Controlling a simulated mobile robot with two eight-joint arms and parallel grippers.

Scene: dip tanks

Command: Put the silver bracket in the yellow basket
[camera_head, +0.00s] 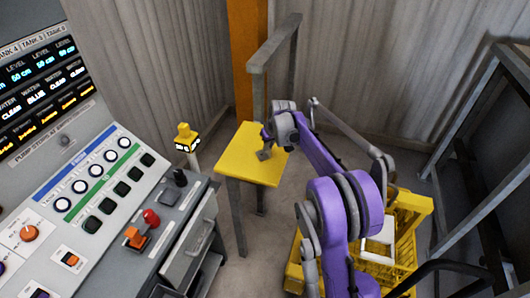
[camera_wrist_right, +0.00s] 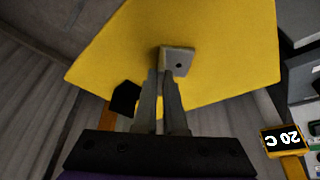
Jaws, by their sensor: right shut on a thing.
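The silver bracket (camera_wrist_right: 178,62) is a small grey angled piece with a hole, at the yellow table in the right wrist view. My right gripper (camera_wrist_right: 163,78) is shut on the bracket, its two fingers close together. In the head view the right gripper (camera_head: 266,150) is over the yellow table, and the bracket (camera_head: 263,155) shows small under it. I cannot tell whether the bracket touches the table. The yellow basket (camera_head: 410,250) is at the lower right, partly hidden behind my purple right arm. My left gripper is not in view.
The small yellow table (camera_head: 240,165) has a bare top around the bracket. A control console (camera_head: 90,190) fills the left side. A grey rail (camera_head: 275,45) stands behind the table. A white item (camera_head: 380,238) is in the basket. A dark metal frame (camera_head: 475,150) is at the right.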

